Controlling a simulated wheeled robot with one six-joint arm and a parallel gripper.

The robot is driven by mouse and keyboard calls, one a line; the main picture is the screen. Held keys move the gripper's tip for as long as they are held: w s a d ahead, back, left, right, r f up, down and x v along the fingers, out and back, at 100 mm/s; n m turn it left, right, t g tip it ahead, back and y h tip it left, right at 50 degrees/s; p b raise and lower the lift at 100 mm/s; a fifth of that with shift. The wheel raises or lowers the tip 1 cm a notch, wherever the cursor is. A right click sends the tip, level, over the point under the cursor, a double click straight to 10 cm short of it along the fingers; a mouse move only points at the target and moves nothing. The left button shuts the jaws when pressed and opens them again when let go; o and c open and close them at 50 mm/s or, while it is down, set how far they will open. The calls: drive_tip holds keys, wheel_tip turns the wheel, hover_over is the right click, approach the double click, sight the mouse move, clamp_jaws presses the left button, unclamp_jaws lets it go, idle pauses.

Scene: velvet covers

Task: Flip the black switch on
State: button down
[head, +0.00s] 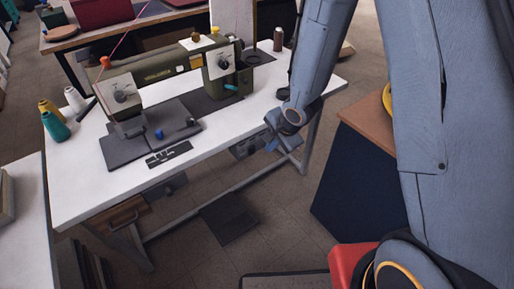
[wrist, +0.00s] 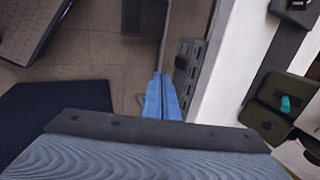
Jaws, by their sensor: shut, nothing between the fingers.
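A grey metal switch box (wrist: 196,68) hangs under the table's edge in the wrist view. A small dark knob that looks like the black switch (wrist: 182,62) sits on its face. In the head view the box (head: 246,148) shows under the front edge of the white table, partly hidden by my gripper. I cannot tell the switch's position. My gripper (wrist: 163,76) has its blue fingers together and empty. Its tips look close beside the box, left of the dark knob in the wrist view. In the head view my gripper (head: 271,143) is by the table's front edge.
A green sewing machine (head: 165,72) stands on the white table (head: 80,185), with thread spools (head: 56,126) at the left. A foot pedal (head: 228,219) lies on the floor below. A dark blue-sided cabinet (head: 355,190) stands to the right. Table legs and a crossbar run underneath.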

sight(252, 150)
drive_tip(key=shift+w+a+f+p, duration=0.3)
drive_tip(key=shift+w+a+f, duration=0.45)
drive_tip(key=shift+w+f, duration=0.55)
drive_tip(key=shift+w+a+f+p, duration=0.35)
drive_tip(key=shift+w+a+f, duration=0.5)
drive_tip(key=shift+f, duration=0.7)
drive_tip(key=shift+w+a+f+p, duration=0.3)
drive_tip(key=shift+w+a+f, duration=0.35)
drive_tip(key=shift+w+f, duration=0.7)
drive_tip(key=shift+s+f, duration=0.1)
drive_tip(key=shift+s, duration=0.05)
